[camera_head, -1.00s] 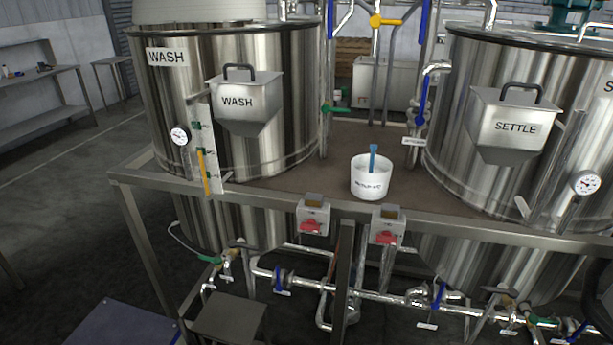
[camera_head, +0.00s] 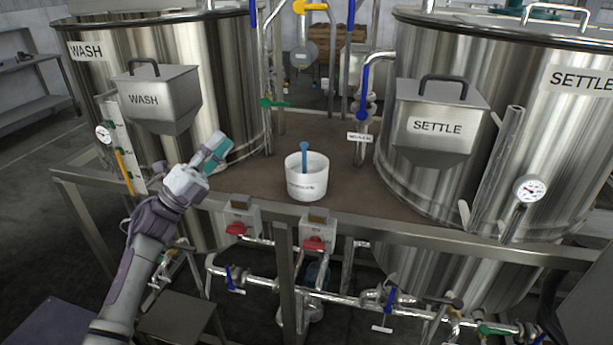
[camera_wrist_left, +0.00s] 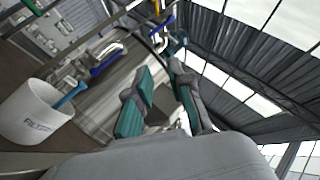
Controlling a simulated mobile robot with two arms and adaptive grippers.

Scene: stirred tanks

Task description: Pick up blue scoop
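The blue scoop (camera_head: 304,153) stands in a white tub (camera_head: 306,184) on the platform between the two tanks; only its upper handle shows above the rim. In the left wrist view the scoop (camera_wrist_left: 72,94) leans in the tub (camera_wrist_left: 34,116) at the left edge. My left gripper (camera_head: 217,150) is to the left of the tub, apart from it, over the platform in front of the wash tank. In the left wrist view its two teal-padded fingers (camera_wrist_left: 161,103) are spread with nothing between them. My right gripper is not in view.
The wash tank (camera_head: 215,75) with its hopper (camera_head: 160,98) stands left, and the settle tank (camera_head: 400,60) with its hopper (camera_head: 437,120) right. Switch boxes with red handles (camera_head: 318,234) hang on the front rail. Pipes rise behind the tub.

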